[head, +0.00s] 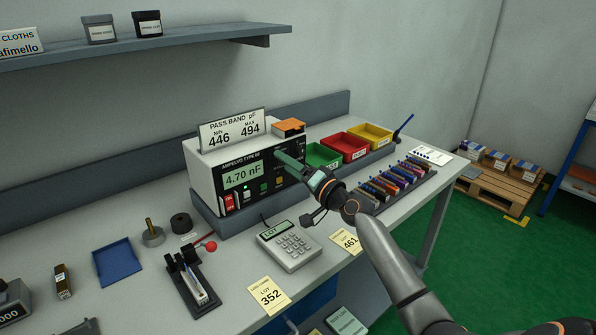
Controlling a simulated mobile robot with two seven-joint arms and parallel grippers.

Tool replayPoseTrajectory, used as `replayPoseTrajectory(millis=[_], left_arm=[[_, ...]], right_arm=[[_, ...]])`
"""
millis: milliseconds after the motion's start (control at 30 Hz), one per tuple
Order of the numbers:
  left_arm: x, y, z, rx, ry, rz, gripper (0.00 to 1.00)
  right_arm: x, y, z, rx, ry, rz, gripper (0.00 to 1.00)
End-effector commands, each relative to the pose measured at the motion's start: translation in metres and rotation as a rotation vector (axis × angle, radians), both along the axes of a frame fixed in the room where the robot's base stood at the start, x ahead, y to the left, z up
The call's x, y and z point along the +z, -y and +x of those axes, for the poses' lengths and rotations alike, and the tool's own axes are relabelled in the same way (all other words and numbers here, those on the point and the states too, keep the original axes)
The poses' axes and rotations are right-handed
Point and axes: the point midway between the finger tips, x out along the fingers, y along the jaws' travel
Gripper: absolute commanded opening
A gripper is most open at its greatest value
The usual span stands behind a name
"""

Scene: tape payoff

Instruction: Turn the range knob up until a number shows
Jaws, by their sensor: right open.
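The meter (205,175) is a white box with a black front panel on a grey base on the bench. Its green display (242,176) reads 4.70 nF. My right gripper (286,160) is open at the right end of the front panel, with its greenish finger reaching across it. The range knob is not visible; the gripper may be covering it, and I cannot tell whether the fingers are around it or touching. My left gripper is not in view.
A sign (232,131) reading pass band 446 to 494 pF stands on the meter, beside an orange box (289,127). Green, red (345,146) and yellow bins stand behind my right arm. A keypad (289,246), lot cards and a blue tray (117,262) lie in front.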

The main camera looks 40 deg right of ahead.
Motion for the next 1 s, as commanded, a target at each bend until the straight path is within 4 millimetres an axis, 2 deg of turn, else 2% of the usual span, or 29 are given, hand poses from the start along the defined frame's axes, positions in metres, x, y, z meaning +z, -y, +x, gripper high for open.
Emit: replayPoseTrajectory(millis=[167, 600, 800, 1000], left_arm=[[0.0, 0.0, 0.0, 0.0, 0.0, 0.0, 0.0], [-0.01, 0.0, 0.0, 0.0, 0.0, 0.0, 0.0], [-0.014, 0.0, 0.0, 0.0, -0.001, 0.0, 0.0], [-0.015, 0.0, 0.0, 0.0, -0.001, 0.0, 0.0]], right_arm=[[-0.003, 0.003, -0.018, -0.001, -0.003, -0.003, 0.67], [-0.011, 0.011, -0.095, 0.0, -0.005, -0.002, 0.67], [-0.011, 0.014, -0.116, 0.001, -0.003, 0.0, 0.67], [-0.01, 0.015, -0.122, 0.0, -0.001, 0.0, 0.67]])
